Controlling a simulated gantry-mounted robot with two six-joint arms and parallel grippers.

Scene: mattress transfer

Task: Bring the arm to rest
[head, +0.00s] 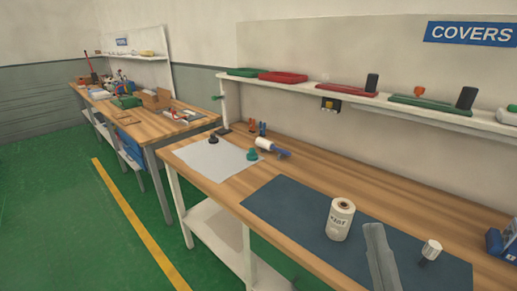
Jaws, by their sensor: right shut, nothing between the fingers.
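My right gripper (375,230) comes up from the bottom edge of the head view, grey and narrow. It is shut and holds nothing. In the picture it is over the dark blue mat (290,208) on the near workbench. A white labelled roll or canister (340,220) stands just left of it on the mat. A smaller white-topped item with a dark lower part (431,250) is to its right. I cannot tell the gripper's height above the mat. My left gripper is not in view.
A white sheet (205,158) with small dark green items lies on the bench's left part. A shelf (455,119) with red and green covers runs behind. A blue item (495,242) sits at the right edge. A second bench (150,124) is cluttered.

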